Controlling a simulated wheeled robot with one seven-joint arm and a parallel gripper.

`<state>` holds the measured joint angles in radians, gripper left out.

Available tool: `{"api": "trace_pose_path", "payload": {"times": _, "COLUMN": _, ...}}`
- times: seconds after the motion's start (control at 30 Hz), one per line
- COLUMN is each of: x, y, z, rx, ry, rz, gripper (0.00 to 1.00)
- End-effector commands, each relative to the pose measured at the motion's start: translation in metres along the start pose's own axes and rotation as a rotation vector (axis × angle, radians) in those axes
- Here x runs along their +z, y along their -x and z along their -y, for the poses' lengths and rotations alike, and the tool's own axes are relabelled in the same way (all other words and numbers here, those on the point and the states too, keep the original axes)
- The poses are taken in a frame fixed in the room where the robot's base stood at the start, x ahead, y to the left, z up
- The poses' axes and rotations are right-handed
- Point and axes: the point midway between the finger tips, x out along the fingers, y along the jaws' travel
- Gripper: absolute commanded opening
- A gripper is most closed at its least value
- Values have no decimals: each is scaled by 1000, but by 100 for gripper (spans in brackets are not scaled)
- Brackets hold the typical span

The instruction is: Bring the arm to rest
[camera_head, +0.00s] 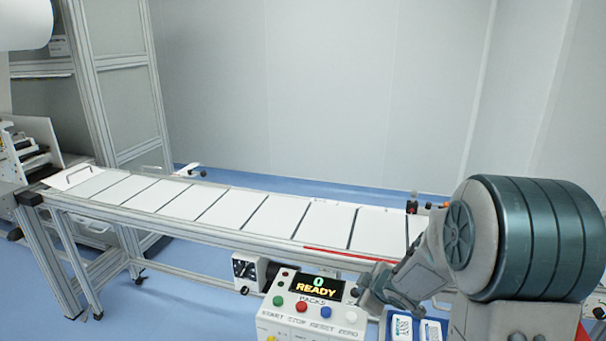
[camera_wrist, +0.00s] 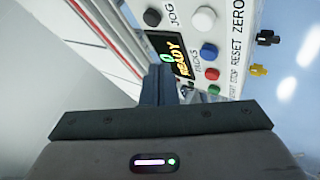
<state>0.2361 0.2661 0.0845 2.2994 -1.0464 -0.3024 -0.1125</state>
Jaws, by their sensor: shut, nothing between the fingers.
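My arm reaches in from the right of the head view, bent low over the front edge of the conveyor. My gripper (camera_head: 367,283) is just right of the control box (camera_head: 315,320). In the wrist view the fingers (camera_wrist: 162,72) are together with nothing between them, in front of the control box face (camera_wrist: 230,60). Whether the fingertips touch the box cannot be told. The box's display (camera_head: 318,286) reads "0 READY", and it also shows in the wrist view (camera_wrist: 168,55).
White packs (camera_head: 402,328) lie in a blue tray partly hidden by my arm. Green, red, blue and white buttons (camera_head: 302,306) sit below the display. Blue floor (camera_head: 180,305) is open in front of the conveyor.

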Motion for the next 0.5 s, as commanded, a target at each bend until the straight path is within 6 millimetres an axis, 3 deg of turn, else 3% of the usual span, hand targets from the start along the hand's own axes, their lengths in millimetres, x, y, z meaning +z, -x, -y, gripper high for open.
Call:
{"api": "trace_pose_path", "payload": {"times": 0.1, "x": 4, "y": 38, "z": -14, "rx": 82, "ry": -114, "rz": 119, "gripper": 0}}
{"api": "trace_pose_path", "payload": {"times": 0.23, "x": 13, "y": 83, "z": -14, "rx": 143, "ry": -282, "rz": 248, "gripper": 0}}
{"api": "trace_pose_path", "payload": {"times": 0.37, "x": 20, "y": 128, "z": 2, "rx": 161, "ry": -465, "rz": 353, "gripper": 0}}
{"api": "trace_pose_path", "payload": {"times": 0.5, "x": 22, "y": 174, "z": 36, "rx": 130, "ry": -670, "rz": 437, "gripper": 0}}
